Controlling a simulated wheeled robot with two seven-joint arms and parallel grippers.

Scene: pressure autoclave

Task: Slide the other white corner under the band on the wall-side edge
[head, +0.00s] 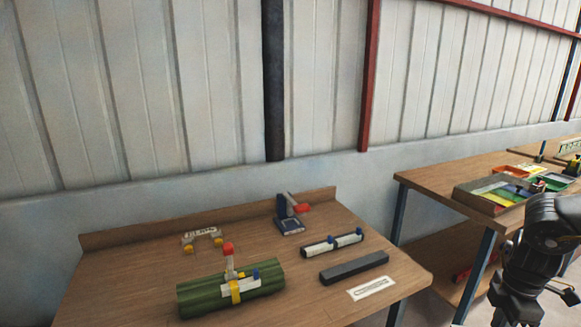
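A green ribbed bundle (198,299) lies at the front of the wooden table. A yellow band (236,291) crosses it, with an upright red-topped lever (228,258) above. A white piece (248,284) with a blue knob lies along the bundle's top at the band; whether it is under the band is too small to tell. A dark bar (318,249) with white parts and blue knobs lies to the right; I cannot tell whether this is the other white corner. My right gripper (516,308) hangs at the lower right, away from the table; its fingers are unclear. My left gripper is out of view.
Behind the bundle is a white labelled piece (200,234) with yellow knobs. A blue device (290,226) with a red handle stands at the back. A dark grey block (354,267) and white card (371,288) lie at right. A second table (430,182) holds trays.

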